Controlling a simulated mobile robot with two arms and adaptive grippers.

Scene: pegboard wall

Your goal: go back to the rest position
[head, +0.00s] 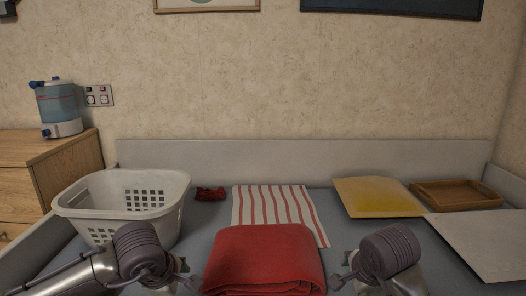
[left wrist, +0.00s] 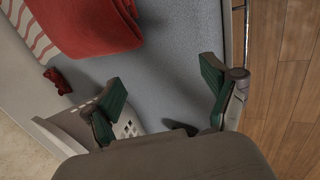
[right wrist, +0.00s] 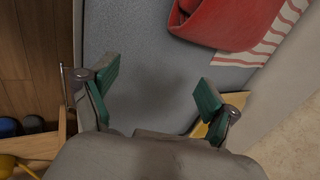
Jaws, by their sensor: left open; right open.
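My left gripper (left wrist: 162,100) is open and empty above the grey surface, its green pads apart. In the head view it is low, between the white basket and the folded red cloth (head: 265,258). My right gripper (right wrist: 157,88) is also open and empty above the grey surface. In the head view it is just right of the red cloth. The red cloth also shows in the left wrist view (left wrist: 92,22) and in the right wrist view (right wrist: 228,22). Neither gripper touches it.
A white basket (head: 122,180) stands at the left. A red-striped cloth (head: 275,207) lies behind the red cloth, with a small dark red item (head: 210,194) beside it. A yellow sheet (head: 375,197), a wooden tray (head: 456,194) and a white board (head: 485,240) lie at the right.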

